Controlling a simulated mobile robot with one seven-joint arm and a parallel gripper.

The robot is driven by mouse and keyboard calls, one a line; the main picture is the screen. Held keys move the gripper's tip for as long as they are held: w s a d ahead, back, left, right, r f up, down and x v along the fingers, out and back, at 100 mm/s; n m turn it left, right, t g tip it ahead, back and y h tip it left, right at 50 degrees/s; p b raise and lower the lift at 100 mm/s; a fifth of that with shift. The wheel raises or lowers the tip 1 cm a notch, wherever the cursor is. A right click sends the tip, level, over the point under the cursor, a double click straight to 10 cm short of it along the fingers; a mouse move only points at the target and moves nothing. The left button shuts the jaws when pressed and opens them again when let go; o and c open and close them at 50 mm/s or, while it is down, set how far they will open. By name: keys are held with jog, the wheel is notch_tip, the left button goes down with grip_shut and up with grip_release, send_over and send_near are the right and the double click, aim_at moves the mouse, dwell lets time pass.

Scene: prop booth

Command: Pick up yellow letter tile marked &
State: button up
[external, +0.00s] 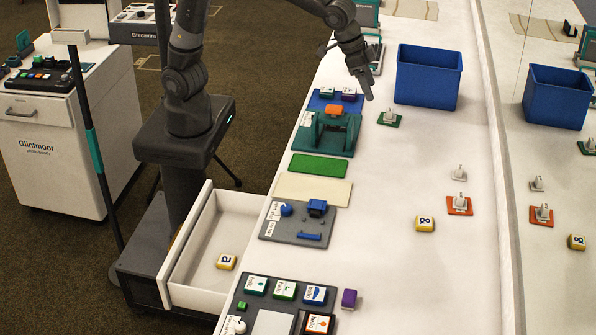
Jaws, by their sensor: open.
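A small yellow letter tile (425,224) with a white top lies on the white counter at centre right. Its dark mark looks like &, but it is small and turned. A second yellow tile (226,262) lies in the open white drawer; its mark looks like a letter a. My gripper (367,92) is open and empty, pointing down above the counter near the back. It is well behind the counter tile and apart from it.
A blue bin (428,77) stands right of my gripper. Small white pieces on a green base (390,118) and an orange base (459,205) stand on the counter. A teal device (325,130) and grey panel (304,222) line the left edge. A mirror (545,190) borders the right.

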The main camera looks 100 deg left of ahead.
jog(key=w+d+f, duration=0.8)
jog(key=w+f, duration=0.1)
send_near(424, 221)
jog(key=shift+y, duration=0.3)
jog(key=x, duration=0.8)
jog(key=shift+d+f, duration=0.15)
jog(key=shift+d, duration=0.1)
jog(key=shift+c, duration=0.3)
jog(key=c, duration=1)
